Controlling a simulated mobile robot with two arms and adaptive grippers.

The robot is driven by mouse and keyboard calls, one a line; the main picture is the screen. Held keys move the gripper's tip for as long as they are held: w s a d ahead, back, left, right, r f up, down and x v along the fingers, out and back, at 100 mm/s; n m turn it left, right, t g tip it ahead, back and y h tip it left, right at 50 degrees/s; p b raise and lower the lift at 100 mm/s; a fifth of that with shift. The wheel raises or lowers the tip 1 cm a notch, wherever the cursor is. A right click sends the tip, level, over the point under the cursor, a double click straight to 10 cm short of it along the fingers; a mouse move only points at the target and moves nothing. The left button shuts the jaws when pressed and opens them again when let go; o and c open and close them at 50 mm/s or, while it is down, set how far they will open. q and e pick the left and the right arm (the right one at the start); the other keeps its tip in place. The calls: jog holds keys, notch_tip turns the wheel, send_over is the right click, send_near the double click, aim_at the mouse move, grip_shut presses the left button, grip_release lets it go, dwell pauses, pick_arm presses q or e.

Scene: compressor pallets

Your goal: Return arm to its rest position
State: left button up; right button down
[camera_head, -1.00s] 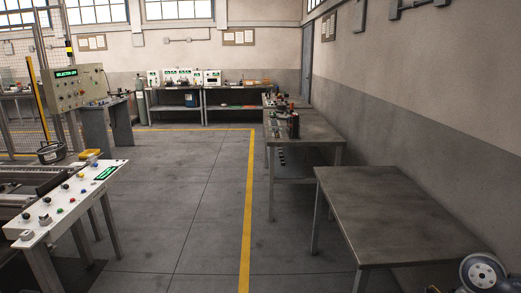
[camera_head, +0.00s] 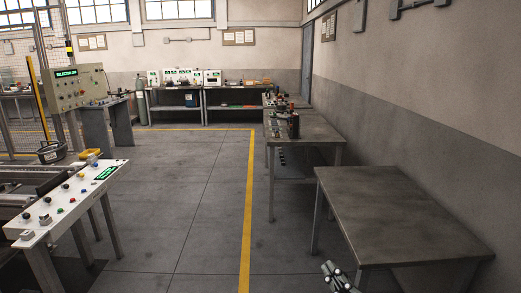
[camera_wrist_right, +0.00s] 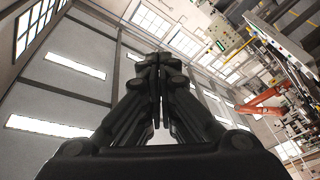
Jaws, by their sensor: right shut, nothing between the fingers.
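My right gripper (camera_head: 332,270) shows at the bottom edge of the head view, in front of the near left corner of the bare grey table (camera_head: 395,205). It is over the floor side of the table's near edge, not on the tabletop. In the right wrist view the right gripper (camera_wrist_right: 157,62) has its black fingers together, with nothing between them. That view looks up towards the ceiling lights and windows. My left gripper is in neither view.
A control panel with coloured buttons (camera_head: 70,200) stands at the left. Another table (camera_head: 315,127) with small items stands beyond the bare one. A yellow floor line (camera_head: 249,200) runs along open floor in the middle. A wall (camera_head: 420,95) bounds the right side.

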jog(key=s+d+f+m+g+h, duration=0.3)
jog(key=s+f+m+g, duration=0.1)
jog(key=f, duration=0.5)
jog(key=s+d+f+m+g+h, duration=0.4)
jog(key=s+f, duration=0.1)
jog(key=f, duration=0.4)
jog(key=s+a+f+m+g+y, duration=0.1)
jog(key=s+f+g, duration=0.3)
jog(key=s, duration=0.4)
jog(key=s+a+f+m+g, duration=0.1)
jog(key=s+f+g, duration=0.25)
jog(key=s, duration=0.45)
notch_tip(320, 180, down, 28)
jog(key=s+f, duration=0.1)
jog(key=s, duration=0.1)
jog(key=s+d+f+g, duration=0.2)
jog(key=s+d+f, duration=0.1)
jog(key=s+f, duration=1.1)
jog(key=shift+s+d+f+n, duration=0.15)
jog(key=shift+s+n, duration=0.15)
jog(key=shift+s, duration=1)
